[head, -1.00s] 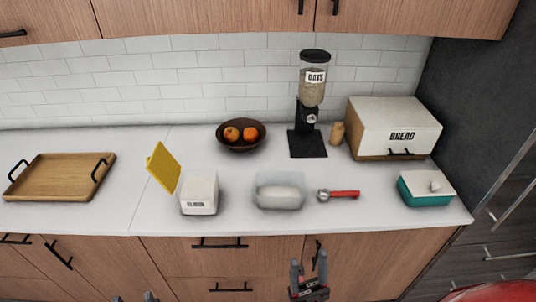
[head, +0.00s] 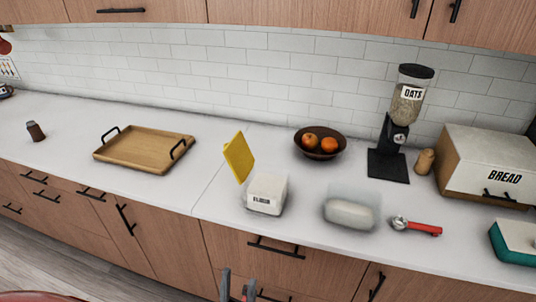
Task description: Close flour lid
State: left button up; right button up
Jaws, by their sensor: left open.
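The flour container (head: 267,193) is a small white box labelled FLOUR on the white counter, near its front edge. Its yellow lid (head: 239,158) stands open, tilted up at the box's left side. My left gripper (head: 238,288) shows only by its fingertips at the bottom edge, in front of the cabinets and below the counter top. It is open with nothing between the fingers, and is apart from the box and lid. My right gripper is not in view.
A clear container (head: 351,212) and a red-handled scoop (head: 418,226) lie right of the flour. A wooden tray (head: 145,150) is at left, a fruit bowl (head: 320,143) behind. An oats dispenser (head: 395,130) and bread box (head: 487,165) stand at right.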

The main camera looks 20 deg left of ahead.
aim_at(239, 156)
jog(key=j+z, duration=0.2)
jog(key=j, duration=0.15)
jog(key=k+j+z, duration=0.2)
jog(key=j, duration=0.15)
jog(key=j+z, duration=0.2)
jog(key=j, duration=0.15)
jog(key=k+j+z, duration=0.15)
jog(key=j, duration=0.15)
jog(key=k+j, duration=0.15)
jog(key=j, duration=0.2)
jog(key=k+j, duration=0.15)
jog(key=j, duration=0.25)
jog(key=k+j+z, duration=0.1)
jog(key=j, duration=0.25)
jog(key=k+j, duration=0.2)
jog(key=j, duration=0.15)
jog(key=k+j, duration=0.15)
jog(key=j, duration=0.2)
jog(key=k+j+z, duration=0.1)
jog(key=j, duration=0.25)
jog(key=i+l, duration=0.2)
jog(key=i, duration=0.2)
jog(key=i+l+z, duration=0.1)
jog(key=i, duration=0.3)
jog(key=l, duration=0.1)
